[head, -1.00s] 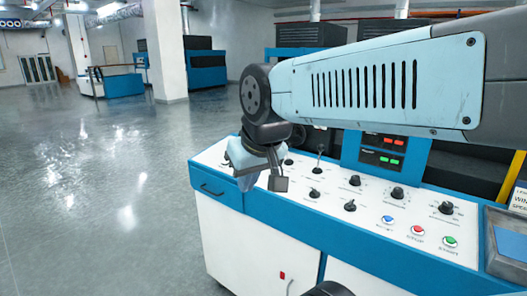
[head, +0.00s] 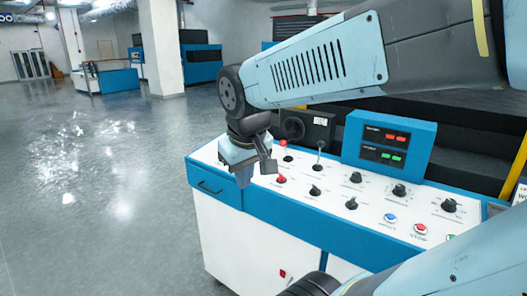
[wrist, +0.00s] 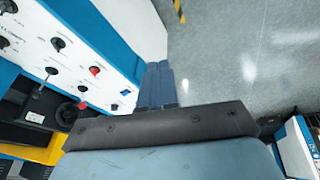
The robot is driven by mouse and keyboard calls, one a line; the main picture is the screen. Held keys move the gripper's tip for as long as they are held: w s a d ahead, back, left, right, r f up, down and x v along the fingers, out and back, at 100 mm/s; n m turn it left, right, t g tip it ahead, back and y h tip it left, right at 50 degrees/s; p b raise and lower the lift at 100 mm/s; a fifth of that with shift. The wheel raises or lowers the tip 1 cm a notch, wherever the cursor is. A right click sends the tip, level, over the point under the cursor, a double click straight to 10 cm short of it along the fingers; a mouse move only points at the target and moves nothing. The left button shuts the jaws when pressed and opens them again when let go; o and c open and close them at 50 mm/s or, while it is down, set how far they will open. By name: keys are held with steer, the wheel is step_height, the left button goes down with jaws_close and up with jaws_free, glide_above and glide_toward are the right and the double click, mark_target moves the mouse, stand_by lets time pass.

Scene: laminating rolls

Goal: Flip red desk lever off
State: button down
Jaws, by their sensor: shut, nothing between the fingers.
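The control desk (head: 300,205) has a white sloped top with several knobs and levers. A small upright lever with a red tip (head: 283,143) stands near the desk's back left, beside my gripper. A red knob (head: 281,179) sits in front of it; a red knob also shows in the wrist view (wrist: 95,71). Which one is the desk lever I cannot tell for sure. My gripper (head: 243,180) points down over the desk's left end, left of both red parts and apart from them. In the wrist view its fingers (wrist: 158,84) are shut together and empty, beyond the desk edge.
A black lever (head: 319,147) and black knobs (head: 315,190) stand to the right. Blue and red push buttons (head: 390,217) are near the front. A blue display box (head: 388,140) rises behind. Open floor (head: 100,200) lies left of the desk.

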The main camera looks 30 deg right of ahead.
mark_target(281, 145)
steer(key=w+d+f+n+g+h, duration=0.35)
steer(key=w+d+f+h, duration=0.2)
steer(key=d, duration=0.25)
steer(key=w+d+f+n+g+h, duration=0.35)
steer(key=w+d+h, duration=0.2)
steer(key=d, duration=0.25)
steer(key=w+f+n+t+h, duration=0.3)
steer(key=w+n+h, duration=0.1)
steer(key=w, duration=0.4)
steer(key=w+d+f+n+t+h, duration=0.1)
steer(key=w+f+n+t+h, duration=0.3)
steer(key=w+n, duration=0.3)
steer(key=shift+w+d+f+n+h, duration=0.2)
steer(key=shift+w+n+h, duration=0.1)
steer(key=shift+w+h, duration=0.2)
steer(key=x, duration=1.4)
